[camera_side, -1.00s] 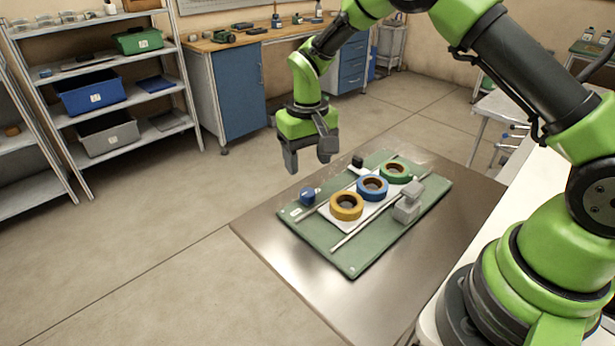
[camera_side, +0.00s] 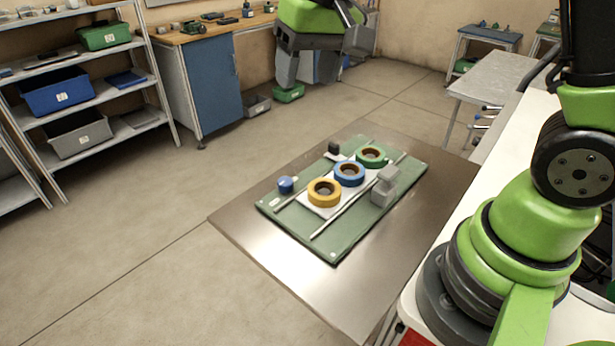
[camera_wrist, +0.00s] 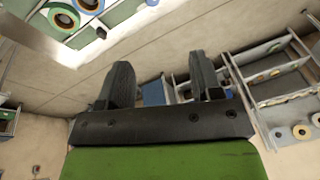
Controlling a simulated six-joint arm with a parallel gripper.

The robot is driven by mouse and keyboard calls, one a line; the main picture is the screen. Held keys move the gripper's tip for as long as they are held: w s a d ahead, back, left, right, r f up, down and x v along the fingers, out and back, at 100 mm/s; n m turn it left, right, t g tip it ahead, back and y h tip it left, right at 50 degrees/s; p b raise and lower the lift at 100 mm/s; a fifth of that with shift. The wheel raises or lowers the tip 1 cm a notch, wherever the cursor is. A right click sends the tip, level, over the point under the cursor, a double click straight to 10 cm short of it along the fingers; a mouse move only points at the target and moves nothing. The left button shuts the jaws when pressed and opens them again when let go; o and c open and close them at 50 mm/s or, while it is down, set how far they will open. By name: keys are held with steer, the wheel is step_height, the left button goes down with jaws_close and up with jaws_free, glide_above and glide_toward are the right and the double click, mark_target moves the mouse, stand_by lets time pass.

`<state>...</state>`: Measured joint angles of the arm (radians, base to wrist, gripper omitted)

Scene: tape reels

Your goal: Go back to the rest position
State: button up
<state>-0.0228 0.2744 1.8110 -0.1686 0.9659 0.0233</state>
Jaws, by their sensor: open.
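My gripper (camera_side: 306,68) is high up at the top of the side view, well above and beyond the work table, open with nothing between its fingers. In the wrist view its two dark fingers (camera_wrist: 162,85) stand apart with only background between them. A yellow tape reel (camera_side: 325,193), a blue tape reel (camera_side: 349,174) and a green tape reel (camera_side: 371,157) lie flat in a row on a white strip on the green board (camera_side: 330,247).
Metal rods (camera_side: 345,209) lie along both sides of the reels. A grey block fixture (camera_side: 383,188), a blue round piece (camera_side: 286,184) and a small dark piece (camera_side: 334,149) are on the board. The metal table (camera_side: 360,290) is otherwise bare. Shelves (camera_side: 100,90) stand left.

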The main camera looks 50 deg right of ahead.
steer(key=s+r+t, duration=0.2)
steer(key=s+r, duration=0.1)
steer(key=s, duration=0.5)
steer(key=s+r+t+y, duration=0.1)
steer(key=s+r+t, duration=0.1)
steer(key=s, duration=0.7)
steer(key=shift+s+a+r+t, duration=0.3)
steer(key=shift+a+r, duration=0.15)
